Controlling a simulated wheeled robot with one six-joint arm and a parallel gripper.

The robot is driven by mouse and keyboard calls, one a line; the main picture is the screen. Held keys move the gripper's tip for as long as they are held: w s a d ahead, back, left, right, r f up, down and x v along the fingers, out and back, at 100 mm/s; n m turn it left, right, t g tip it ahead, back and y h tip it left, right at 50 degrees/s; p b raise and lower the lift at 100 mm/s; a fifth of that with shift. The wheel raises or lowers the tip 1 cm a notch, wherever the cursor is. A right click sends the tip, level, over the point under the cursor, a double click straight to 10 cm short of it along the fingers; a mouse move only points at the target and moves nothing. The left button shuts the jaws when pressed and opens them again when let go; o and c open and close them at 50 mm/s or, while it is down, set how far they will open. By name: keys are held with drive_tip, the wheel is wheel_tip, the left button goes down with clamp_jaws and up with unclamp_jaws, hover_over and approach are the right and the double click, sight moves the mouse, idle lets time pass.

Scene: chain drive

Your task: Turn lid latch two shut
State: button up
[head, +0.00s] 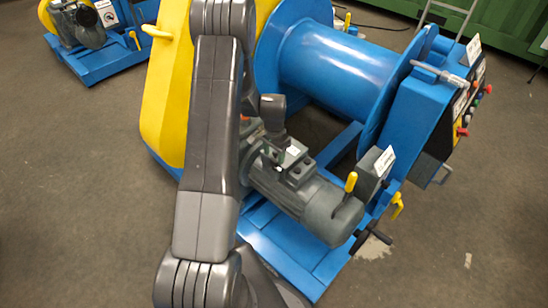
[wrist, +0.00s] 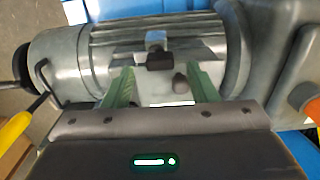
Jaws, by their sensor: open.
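The grey motor (head: 305,195) lies on the blue frame, beside the blue drum. It fills the upper part of the wrist view (wrist: 110,55). A small dark latch-like piece (wrist: 160,60) with a grey block behind it sits on top of the motor housing. A smaller dark knob (wrist: 180,83) is just to its right and nearer. I cannot tell which piece is lid latch two, or how far it is turned. My gripper (wrist: 162,88) is open, with its green fingers on either side of these pieces. No contact shows. In the head view my arm partly hides this area.
A yellow lever (head: 350,182) stands by the motor's end, and another yellow handle (head: 397,205) is beside the frame. The blue drum (head: 335,70) and yellow guard (head: 167,85) stand behind. A control panel (head: 470,105) is at right. Floor at far right is clear.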

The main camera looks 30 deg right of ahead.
drive_tip(key=shift+f, duration=1.15)
drive_tip(key=c, duration=1)
